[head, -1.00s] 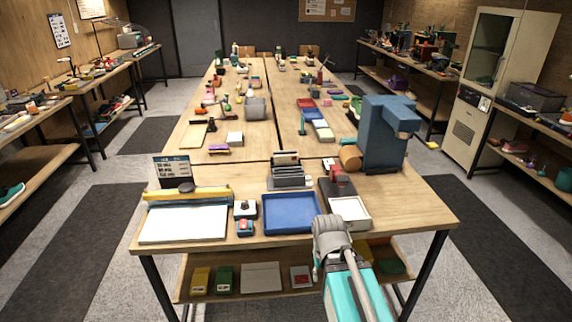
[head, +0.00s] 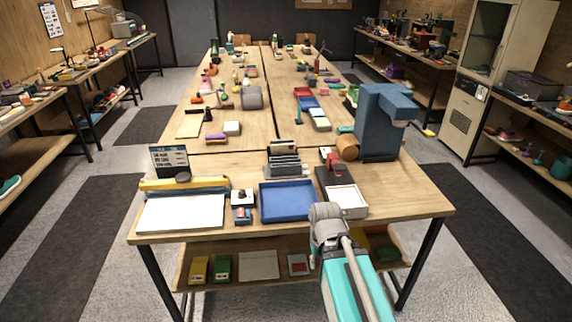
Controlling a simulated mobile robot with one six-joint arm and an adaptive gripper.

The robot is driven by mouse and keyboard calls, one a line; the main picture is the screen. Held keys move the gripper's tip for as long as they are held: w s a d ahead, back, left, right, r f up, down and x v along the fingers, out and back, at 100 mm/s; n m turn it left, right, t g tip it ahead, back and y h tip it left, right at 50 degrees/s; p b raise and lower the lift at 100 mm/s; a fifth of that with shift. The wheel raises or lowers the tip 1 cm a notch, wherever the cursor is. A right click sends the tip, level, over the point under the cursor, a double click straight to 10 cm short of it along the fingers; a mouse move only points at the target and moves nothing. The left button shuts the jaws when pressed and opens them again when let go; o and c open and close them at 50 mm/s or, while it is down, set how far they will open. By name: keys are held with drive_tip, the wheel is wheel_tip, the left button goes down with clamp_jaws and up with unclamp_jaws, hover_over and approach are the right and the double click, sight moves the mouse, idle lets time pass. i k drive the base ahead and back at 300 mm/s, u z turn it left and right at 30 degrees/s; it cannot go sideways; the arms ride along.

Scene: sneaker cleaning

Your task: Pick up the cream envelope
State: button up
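I cannot pick out the cream envelope for certain. A rack (head: 284,163) near the middle of the near table holds several upright flat pieces, some pale, too small to tell apart. A flat pale piece (head: 258,265) lies on the shelf under the table. A white tray (head: 347,213) at the table's front edge has a pale inside. My arm reaches up from the bottom of the view, and my gripper (head: 326,214) is by the front edge, just below the white tray. Its fingers are hidden, so I cannot see whether it is open or holds anything.
A blue tray (head: 287,216) lies left of the white tray. A paper trimmer (head: 183,210) with a white sheet is at the left. A tall blue machine (head: 382,122) stands at the right. A yellow box (head: 198,269) and a green box (head: 222,267) are on the under-shelf.

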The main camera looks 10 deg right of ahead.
sight(284, 148)
drive_tip(key=k, duration=1.35)
drive_tip(key=u, duration=0.6)
drive_tip(key=i, duration=0.95)
drive_tip(key=u, duration=0.6)
drive_tip(key=i, duration=1.25)
drive_tip(key=z, duration=0.65)
